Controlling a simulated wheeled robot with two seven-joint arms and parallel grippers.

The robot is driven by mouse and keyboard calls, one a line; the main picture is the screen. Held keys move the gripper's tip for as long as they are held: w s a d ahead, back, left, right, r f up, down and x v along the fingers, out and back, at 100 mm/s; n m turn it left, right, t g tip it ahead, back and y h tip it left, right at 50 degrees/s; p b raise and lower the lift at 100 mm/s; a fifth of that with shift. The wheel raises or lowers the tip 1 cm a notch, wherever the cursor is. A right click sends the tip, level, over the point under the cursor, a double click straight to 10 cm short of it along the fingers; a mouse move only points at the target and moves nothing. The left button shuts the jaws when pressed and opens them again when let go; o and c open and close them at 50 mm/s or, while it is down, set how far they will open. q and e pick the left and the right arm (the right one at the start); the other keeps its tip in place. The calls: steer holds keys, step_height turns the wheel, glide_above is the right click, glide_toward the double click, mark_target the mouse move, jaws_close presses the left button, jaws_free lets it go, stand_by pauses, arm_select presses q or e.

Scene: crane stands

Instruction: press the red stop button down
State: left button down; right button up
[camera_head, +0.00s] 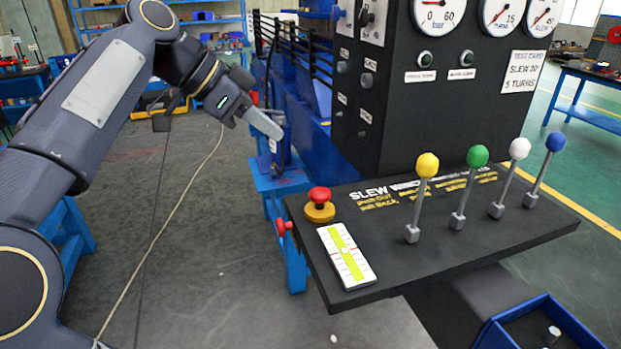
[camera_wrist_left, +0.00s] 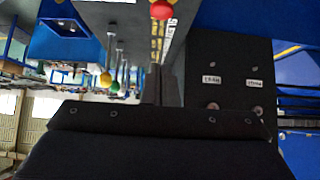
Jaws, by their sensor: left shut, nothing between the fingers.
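The red stop button (camera_head: 319,196) sits on a yellow base at the left end of the black console (camera_head: 470,235), near its back edge. The red button also shows at the top of the left wrist view (camera_wrist_left: 161,10). My left gripper (camera_head: 272,130) is shut and empty, up and to the left of the button and clearly apart from it. Its fingers point right and down. My right gripper is not in view.
Levers with yellow (camera_head: 427,165), green (camera_head: 477,156), white (camera_head: 519,149) and blue knobs stand right of the button. A white gauge with a yellow strip (camera_head: 345,257) lies in front of it. A red knob (camera_head: 283,226) juts from the console's left edge. A dark gauge panel (camera_head: 440,120) rises behind.

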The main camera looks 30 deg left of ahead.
arm_select(q)
glide_above(314, 192)
step_height(314, 192, down, 6)
steer(key=f, duration=0.4)
steer(key=shift+s+a+p, duration=0.25)
steer(key=shift+a+p, duration=0.05)
steer(key=shift+p, duration=0.1)
steer(key=shift+f, duration=0.55)
step_height(314, 192, down, 2)
steer(key=b, duration=0.2)
steer(key=shift+f+b, duration=0.15)
steer(key=shift+b, duration=0.25)
